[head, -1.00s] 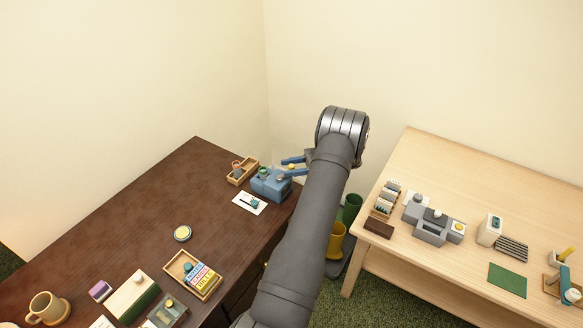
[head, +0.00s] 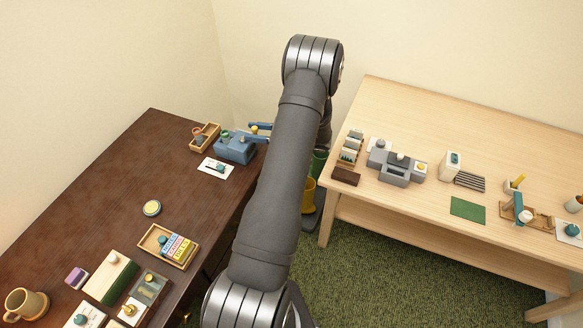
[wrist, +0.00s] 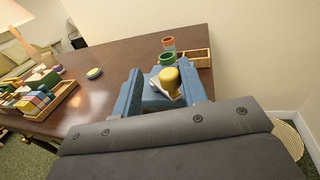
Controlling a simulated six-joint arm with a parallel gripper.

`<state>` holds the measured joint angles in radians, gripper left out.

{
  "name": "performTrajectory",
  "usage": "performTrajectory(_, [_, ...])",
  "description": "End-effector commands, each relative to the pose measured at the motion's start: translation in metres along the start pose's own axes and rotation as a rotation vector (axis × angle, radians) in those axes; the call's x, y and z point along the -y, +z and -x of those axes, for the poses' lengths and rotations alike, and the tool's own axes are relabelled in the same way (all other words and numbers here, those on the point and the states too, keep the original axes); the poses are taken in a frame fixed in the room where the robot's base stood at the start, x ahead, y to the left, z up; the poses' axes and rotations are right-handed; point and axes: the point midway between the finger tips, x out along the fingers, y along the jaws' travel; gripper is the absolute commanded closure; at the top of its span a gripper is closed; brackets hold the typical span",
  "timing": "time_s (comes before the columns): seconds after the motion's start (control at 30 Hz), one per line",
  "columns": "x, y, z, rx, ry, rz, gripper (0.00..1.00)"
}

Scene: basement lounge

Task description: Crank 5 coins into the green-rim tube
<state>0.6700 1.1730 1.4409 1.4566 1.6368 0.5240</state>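A blue coin machine (head: 235,148) stands near the right edge of the dark table; it also shows in the wrist view, partly hidden by my fingers. A green-rim tube (wrist: 167,59) stands at the machine, with an orange-rim tube (wrist: 168,43) behind it. A yellow knob (wrist: 169,76) shows between my blue fingers, nearer the right one. My gripper (wrist: 160,92) is open, with its fingers on either side of the knob and a clear gap on the left. Whether a finger touches the knob, I cannot tell. I cannot make out coins in the tube.
A wooden tray (head: 206,145) stands behind the machine, and a white card (head: 216,168) lies in front. A round tin (head: 152,208) and a wooden box of colored blocks (head: 151,246) are nearer. A pale table (head: 450,125) with a grey device (head: 396,167) is at right.

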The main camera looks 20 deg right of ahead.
Motion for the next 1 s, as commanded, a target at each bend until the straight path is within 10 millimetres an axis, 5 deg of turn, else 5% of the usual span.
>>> performTrajectory(0.5, [-0.021,0.000,0.000,-0.001,-0.437,-0.004,0.61])
performTrajectory(1.0, [-0.061,0.000,0.096,0.001,-0.436,0.000,0.61])
